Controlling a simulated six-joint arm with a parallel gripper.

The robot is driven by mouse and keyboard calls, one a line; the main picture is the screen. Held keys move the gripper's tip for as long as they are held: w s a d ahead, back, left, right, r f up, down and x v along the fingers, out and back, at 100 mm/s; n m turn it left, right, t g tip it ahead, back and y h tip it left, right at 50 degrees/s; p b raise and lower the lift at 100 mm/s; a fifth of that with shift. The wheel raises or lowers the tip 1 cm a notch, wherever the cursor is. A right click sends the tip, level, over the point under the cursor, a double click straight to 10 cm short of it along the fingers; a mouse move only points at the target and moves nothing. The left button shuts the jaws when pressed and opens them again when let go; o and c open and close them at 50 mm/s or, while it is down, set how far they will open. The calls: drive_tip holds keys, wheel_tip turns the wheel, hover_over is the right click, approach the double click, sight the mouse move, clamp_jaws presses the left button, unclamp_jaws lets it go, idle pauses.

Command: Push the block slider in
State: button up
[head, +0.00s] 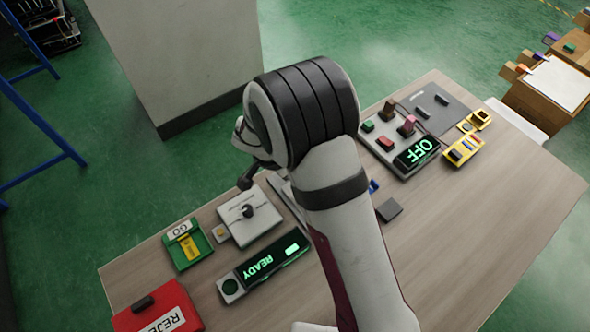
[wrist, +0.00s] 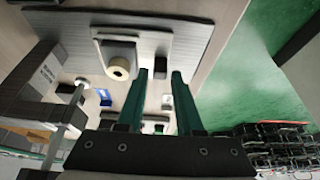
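In the wrist view, a grey block with a round beige end (wrist: 119,68) sits on a pale plate mounted on a dark grey board (wrist: 180,45). It may be the block slider, but I cannot tell for sure. My gripper (wrist: 160,73) has two dark green fingers, apart with nothing between them. The fingers appear just right of the block in that picture; contact cannot be told. In the head view, my arm covers the middle of the table and my gripper is mostly hidden behind it.
On the table (head: 480,220) stand a pale fixture with a dark knob (head: 248,211), a READY display (head: 268,262), a green GO tray (head: 188,245), a red box (head: 160,310), and an OFF panel (head: 417,152). A dark block (head: 389,209) lies right of my arm. The front right is clear.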

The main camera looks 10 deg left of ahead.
drive_tip(key=shift+w+d+f, duration=0.1)
drive_tip(key=shift+d+f, duration=0.05)
drive_tip(key=shift+f, duration=0.2)
clamp_jaws()
idle(1.2)
